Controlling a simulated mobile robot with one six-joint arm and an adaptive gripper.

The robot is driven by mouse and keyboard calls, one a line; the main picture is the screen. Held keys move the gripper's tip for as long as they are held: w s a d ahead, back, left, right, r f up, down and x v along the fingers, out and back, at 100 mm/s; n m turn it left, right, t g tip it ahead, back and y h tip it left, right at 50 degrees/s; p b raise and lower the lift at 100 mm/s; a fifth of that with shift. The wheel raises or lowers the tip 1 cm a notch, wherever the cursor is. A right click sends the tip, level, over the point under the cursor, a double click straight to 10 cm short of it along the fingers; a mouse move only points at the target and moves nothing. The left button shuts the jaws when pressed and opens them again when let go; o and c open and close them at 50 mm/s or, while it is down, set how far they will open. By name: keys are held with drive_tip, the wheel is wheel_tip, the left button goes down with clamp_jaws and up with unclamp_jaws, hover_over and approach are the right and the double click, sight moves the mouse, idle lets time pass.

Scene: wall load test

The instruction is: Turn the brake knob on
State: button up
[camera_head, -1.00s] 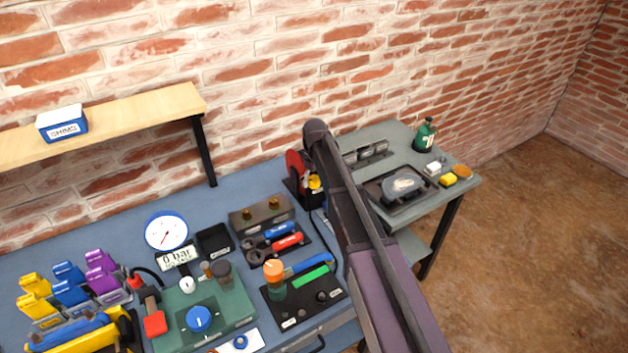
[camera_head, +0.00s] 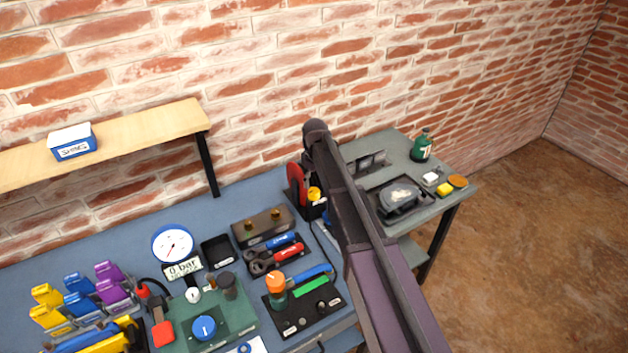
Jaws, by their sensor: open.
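A black control panel (camera_head: 305,305) sits near the bench's front edge. It bears an orange-topped knob (camera_head: 275,283), a green strip and small dark knobs (camera_head: 334,302). A blue dial knob (camera_head: 204,327) sits on a green unit (camera_head: 228,322) to its left. A red device with a yellow knob (camera_head: 314,194) stands at the back of the bench, partly behind my arm. Labels are too small to read, so I cannot tell which is the brake knob. My arm rises through the middle of the view; my gripper does not show.
A round white gauge (camera_head: 172,244) reads "0 bar" on the plate below. Pliers (camera_head: 275,254), several coloured clamps (camera_head: 80,296) and a black tray (camera_head: 216,250) crowd the blue bench. A shelf (camera_head: 150,128) overhangs left. A grey side table (camera_head: 400,150) holds a green bottle (camera_head: 421,146).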

sight(315, 190)
wheel_tip(315, 190, up, 8)
drive_tip(key=p, duration=0.7)
drive_tip(key=shift+r+p, duration=0.15)
drive_tip(key=shift+p, duration=0.2)
idle(0.3)
drive_tip(key=s+d+f+m+b, duration=0.2)
drive_tip(key=s+d+m, duration=0.3)
drive_tip(key=s+d, duration=0.6)
drive_tip(key=s+d+f+m+b, duration=0.2)
drive_tip(key=s+d+m, duration=0.4)
drive_tip(key=s+d, duration=0.5)
drive_tip(key=s, duration=0.3)
drive_tip(key=shift+s+f, duration=0.25)
drive_tip(key=shift+s, duration=0.05)
drive_tip(key=shift+d, duration=0.1)
